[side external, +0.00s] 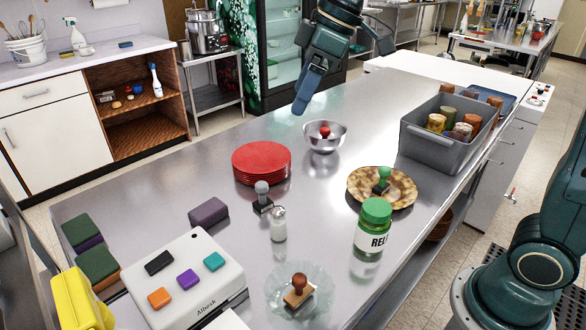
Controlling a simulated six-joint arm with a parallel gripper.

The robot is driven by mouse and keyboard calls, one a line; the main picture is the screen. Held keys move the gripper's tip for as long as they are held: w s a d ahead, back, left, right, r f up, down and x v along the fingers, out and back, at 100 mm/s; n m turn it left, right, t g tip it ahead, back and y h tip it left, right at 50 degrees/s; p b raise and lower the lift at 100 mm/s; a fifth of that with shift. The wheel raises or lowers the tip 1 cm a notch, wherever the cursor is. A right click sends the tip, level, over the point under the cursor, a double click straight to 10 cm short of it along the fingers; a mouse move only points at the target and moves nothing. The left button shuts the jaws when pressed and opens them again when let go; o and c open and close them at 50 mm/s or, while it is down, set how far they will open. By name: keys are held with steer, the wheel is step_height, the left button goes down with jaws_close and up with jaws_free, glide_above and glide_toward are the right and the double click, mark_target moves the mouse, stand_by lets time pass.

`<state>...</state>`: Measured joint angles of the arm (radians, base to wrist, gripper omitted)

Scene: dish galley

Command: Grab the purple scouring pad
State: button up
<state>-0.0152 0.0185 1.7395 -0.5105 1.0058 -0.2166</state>
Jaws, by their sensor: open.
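A dull purple block (208,212), which looks like the purple scouring pad, lies flat on the steel counter (345,110), left of centre. A small brighter purple piece (188,279) sits on top of a white box (205,305) in front of it. My gripper (304,100) hangs above the far part of the counter, up and to the right of the pad and well apart from it. It is open and seen nearly edge-on, with nothing visible between its fingers.
Near the pad are a stack of red plates (262,160), a grey-knobbed stamp (262,198) and a shaker (278,225). A metal bowl (325,138) stands below my gripper. Green-topped sponges (80,230) lie at the left. A grey bin (425,145) of jars stands right.

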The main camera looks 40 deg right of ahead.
steer(key=w+a+f+n+g, duration=0.1)
steer(key=w+a+f+n, duration=0.15)
steer(key=w, duration=0.35)
steer(key=w+a+f+n+g, duration=0.1)
steer(key=w+f+n, duration=0.2)
steer(key=w, duration=0.3)
steer(key=n+g+y, duration=0.1)
steer(key=n+g, duration=0.1)
steer(key=n, duration=0.3)
glide_toward(209, 207)
steer(key=v, duration=0.4)
steer(key=shift+s+d+f, duration=0.15)
steer(key=shift+s, duration=0.05)
steer(key=shift+f, duration=0.1)
steer(key=shift+x, duration=4.15)
steer(key=shift+w+a, duration=0.1)
steer(key=shift+a, duration=0.1)
steer(key=shift+x, duration=2.55)
steer(key=shift+w, duration=0.1)
